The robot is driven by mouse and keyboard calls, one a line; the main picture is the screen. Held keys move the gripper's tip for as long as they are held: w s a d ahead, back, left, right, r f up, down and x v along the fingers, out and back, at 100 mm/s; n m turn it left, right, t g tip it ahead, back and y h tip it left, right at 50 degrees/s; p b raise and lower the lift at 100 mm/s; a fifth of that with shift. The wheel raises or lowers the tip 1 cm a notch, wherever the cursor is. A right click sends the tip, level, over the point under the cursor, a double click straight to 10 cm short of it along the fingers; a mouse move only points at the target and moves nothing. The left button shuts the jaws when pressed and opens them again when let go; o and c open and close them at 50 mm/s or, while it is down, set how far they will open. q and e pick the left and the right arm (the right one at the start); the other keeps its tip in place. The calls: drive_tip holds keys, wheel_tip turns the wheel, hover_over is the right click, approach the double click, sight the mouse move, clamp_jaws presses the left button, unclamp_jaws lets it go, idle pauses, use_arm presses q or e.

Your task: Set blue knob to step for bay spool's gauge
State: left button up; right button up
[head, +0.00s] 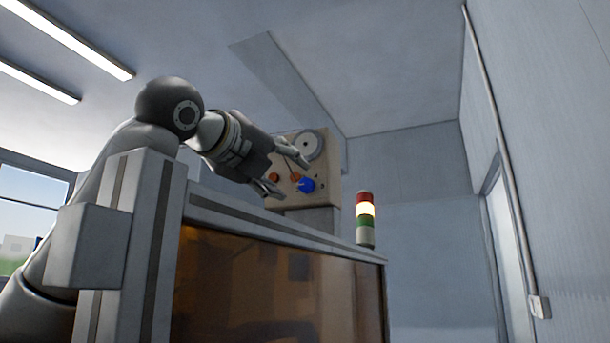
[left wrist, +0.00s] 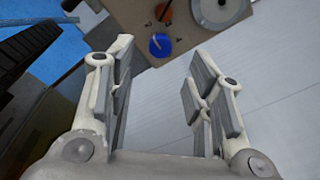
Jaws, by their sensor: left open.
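The blue knob (head: 306,185) sits low on a beige control panel (head: 329,160), and it also shows in the left wrist view (left wrist: 160,45). A small pointer or mark beside it is too small to read. My left gripper (head: 288,178) is open and empty in front of the panel, its fingers pointing toward it. In the left wrist view the blue knob lies beyond the gap between the fingertips, apparently untouched. No spool or gauge label can be made out. My right gripper is in neither view.
An orange-red knob (head: 275,177) and a large grey dial (head: 309,145) share the panel. A signal tower (head: 365,219) with a lit yellow section stands right on the cabinet (head: 285,226), which has amber tinted panes. The space right of the tower is clear.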

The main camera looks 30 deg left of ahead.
sight(304, 184)
use_arm(q)
drive_tip(key=w+p, duration=0.1)
drive_tip(key=w, duration=0.4)
drive_tip(key=shift+w+d+p, duration=0.2)
drive_tip(key=shift+p, duration=0.2)
drive_tip(key=shift+w+a, duration=0.15)
drive_tip(key=shift+w, duration=0.5)
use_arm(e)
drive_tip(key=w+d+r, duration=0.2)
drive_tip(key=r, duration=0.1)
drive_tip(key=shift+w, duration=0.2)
use_arm(q)
drive_tip(key=shift+c, duration=0.4)
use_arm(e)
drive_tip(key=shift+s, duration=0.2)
use_arm(q)
drive_tip(key=c, duration=1)
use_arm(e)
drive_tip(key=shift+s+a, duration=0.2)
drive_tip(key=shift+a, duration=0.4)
